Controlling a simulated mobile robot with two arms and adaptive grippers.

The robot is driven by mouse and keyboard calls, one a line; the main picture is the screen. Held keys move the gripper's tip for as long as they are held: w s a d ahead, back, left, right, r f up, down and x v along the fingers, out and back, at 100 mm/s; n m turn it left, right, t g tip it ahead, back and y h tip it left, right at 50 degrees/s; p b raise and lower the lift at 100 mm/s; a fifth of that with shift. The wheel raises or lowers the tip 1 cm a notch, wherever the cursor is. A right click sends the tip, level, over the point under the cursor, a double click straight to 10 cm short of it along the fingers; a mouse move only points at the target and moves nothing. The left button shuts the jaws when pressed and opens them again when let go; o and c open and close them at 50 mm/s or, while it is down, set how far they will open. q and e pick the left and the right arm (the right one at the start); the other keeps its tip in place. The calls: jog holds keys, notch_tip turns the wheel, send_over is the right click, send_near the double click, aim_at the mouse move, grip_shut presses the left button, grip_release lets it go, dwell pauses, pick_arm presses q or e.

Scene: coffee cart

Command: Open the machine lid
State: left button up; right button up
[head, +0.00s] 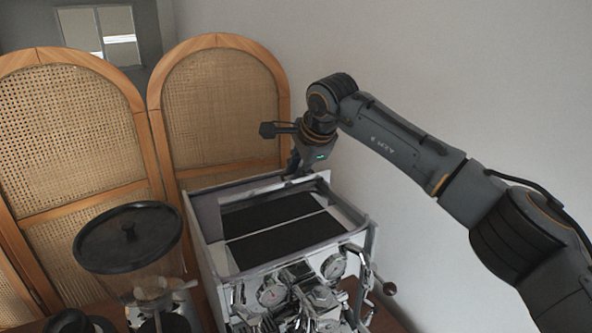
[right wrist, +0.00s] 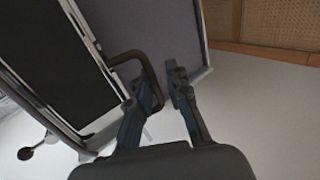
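The coffee machine (head: 209,258) stands at the lower middle of the head view, with a black top surface (head: 285,235) inside a pale raised frame. Which part is the lid, and how far it is open, I cannot tell. My right gripper (head: 293,167) is at the machine's back edge. In the right wrist view a brown bent handle (right wrist: 128,55) sticks out from the machine's frame. The right gripper's fingers (right wrist: 167,85) stand apart there, with the handle's end beside the left finger and reaching into the gap. Firm contact is unclear. My left gripper is not in view.
A grinder with a dark round lid (head: 128,237) stands left of the machine. Wicker folding screens (head: 220,110) stand behind, and a plain wall (head: 450,80) is at the right. Gauges and metal fittings (head: 272,293) crowd the machine's front.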

jog(key=shift+f, duration=0.1)
jog(key=v, duration=1.2)
